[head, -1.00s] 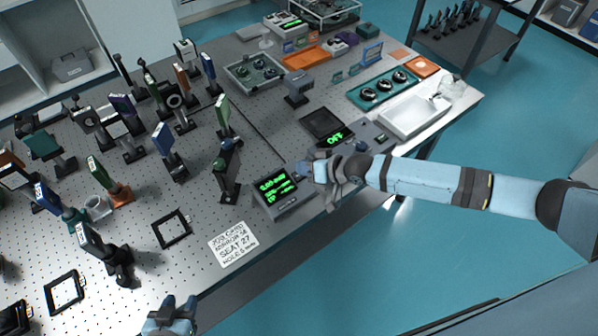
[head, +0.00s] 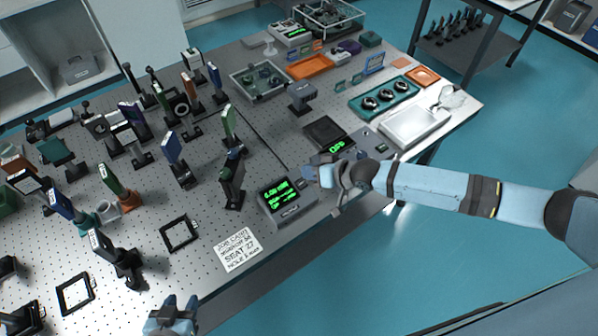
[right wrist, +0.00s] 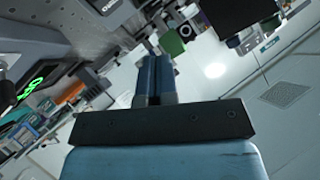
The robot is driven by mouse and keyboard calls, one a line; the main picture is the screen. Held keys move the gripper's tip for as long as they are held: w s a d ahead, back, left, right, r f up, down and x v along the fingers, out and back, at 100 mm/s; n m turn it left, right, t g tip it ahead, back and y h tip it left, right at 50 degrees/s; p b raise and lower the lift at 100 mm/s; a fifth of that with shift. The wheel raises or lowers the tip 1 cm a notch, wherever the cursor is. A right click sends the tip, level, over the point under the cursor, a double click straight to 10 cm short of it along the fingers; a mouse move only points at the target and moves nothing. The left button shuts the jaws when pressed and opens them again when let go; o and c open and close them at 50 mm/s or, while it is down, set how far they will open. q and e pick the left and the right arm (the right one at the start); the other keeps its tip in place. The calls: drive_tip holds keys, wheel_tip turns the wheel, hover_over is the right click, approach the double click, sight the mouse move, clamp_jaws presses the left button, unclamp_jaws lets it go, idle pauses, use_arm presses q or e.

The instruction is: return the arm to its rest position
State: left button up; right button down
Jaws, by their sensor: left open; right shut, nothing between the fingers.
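My right arm comes in from the right in the head view. Its gripper (head: 318,180) hangs over the front edge of the optical table (head: 215,283), just right of a meter with green digits (head: 287,198). In the right wrist view the two blue fingers of the right gripper (right wrist: 154,75) are together with nothing between them. My left gripper (head: 173,312) is at the bottom edge of the head view, partly cut off, in front of the table's edge. Its fingers are apart and hold nothing.
A black device reading OFF (head: 328,134) lies behind the right gripper. A job card (head: 236,250), a black frame (head: 180,234) and several upright mounts crowd the table's left. A white tray (head: 414,126) sits at the right end. The floor in front (head: 380,262) is clear.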

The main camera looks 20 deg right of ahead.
drive_tip(key=shift+a, duration=0.1)
drive_tip(key=s+a+f+t, duration=0.1)
drive_tip(key=s+a+t, duration=0.1)
drive_tip(key=s+a, duration=0.75)
drive_tip(key=s+d+f+h, duration=0.5)
drive_tip(key=s+d+h, duration=0.1)
drive_tip(key=s+d, duration=0.7)
drive_tip(key=shift+s+f+t, duration=0.15)
drive_tip(key=shift+s+t, duration=0.15)
drive_tip(key=shift+s, duration=0.2)
drive_tip(key=shift+a, duration=0.15)
